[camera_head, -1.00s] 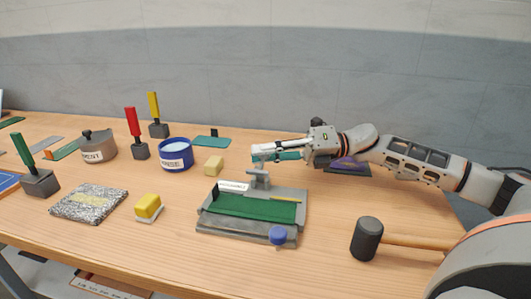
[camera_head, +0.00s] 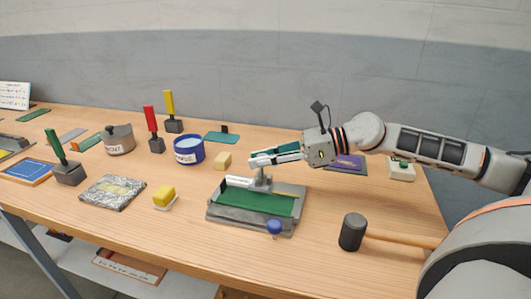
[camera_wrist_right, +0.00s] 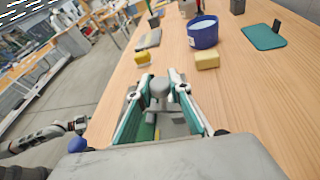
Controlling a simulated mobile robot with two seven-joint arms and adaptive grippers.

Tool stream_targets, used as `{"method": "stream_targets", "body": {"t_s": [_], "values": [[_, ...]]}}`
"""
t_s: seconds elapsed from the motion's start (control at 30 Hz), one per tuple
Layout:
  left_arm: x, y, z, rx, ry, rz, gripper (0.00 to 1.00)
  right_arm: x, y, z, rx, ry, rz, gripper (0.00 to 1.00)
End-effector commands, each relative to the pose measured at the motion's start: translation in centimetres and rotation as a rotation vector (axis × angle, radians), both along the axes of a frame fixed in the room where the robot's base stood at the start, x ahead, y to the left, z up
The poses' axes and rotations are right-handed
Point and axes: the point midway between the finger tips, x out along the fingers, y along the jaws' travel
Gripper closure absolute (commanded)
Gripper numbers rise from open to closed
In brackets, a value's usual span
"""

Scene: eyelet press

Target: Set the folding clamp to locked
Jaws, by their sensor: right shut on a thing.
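The folding clamp is a grey fixture (camera_head: 232,214) with a green bed (camera_head: 258,202), a white label strip at its back and a blue knob (camera_head: 274,227) at its front right corner. A grey upright handle (camera_head: 262,182) stands at its back edge. My right gripper (camera_head: 262,160) comes in from the right over the back of the fixture. In the right wrist view its teal-padded fingers (camera_wrist_right: 168,92) close around the rounded grey top of the handle (camera_wrist_right: 158,86). The fingers hide part of the bed there. An arm at the wrist view's lower left seems to be my left; its gripper (camera_wrist_right: 78,124) is too small to read.
A mallet (camera_head: 353,232) lies right of the fixture. A yellow block (camera_head: 164,195) and a foil-like pad (camera_head: 113,192) lie to the left. Behind are a cream block (camera_head: 222,160) and a blue pot (camera_head: 189,150). Bare wood lies in front of the fixture.

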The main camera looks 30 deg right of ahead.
Motion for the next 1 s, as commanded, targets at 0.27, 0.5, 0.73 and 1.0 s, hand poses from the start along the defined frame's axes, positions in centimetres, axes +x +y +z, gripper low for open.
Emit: {"method": "stream_targets", "body": {"t_s": [0.27, 0.5, 0.73, 1.0], "values": [[0.00, -0.21, 0.38, -0.005, -0.001, -0.003, 0.79, -0.18, 0.17, -0.22, -0.121, -0.103, -0.002, 1.00], [-0.35, -0.23, 0.14, -0.005, 0.008, -0.004, 0.79, -0.21, 0.24, -0.37, -0.166, -0.142, -0.001, 1.00], [-0.58, -0.23, -0.02, -0.005, 0.012, -0.003, 0.79, -0.20, 0.23, -0.45, -0.175, -0.150, -0.002, 1.00], [-0.53, -0.21, 0.02, -0.004, 0.012, -0.004, 0.79, -0.20, 0.23, -0.45, -0.175, -0.149, -0.002, 0.76]]}}
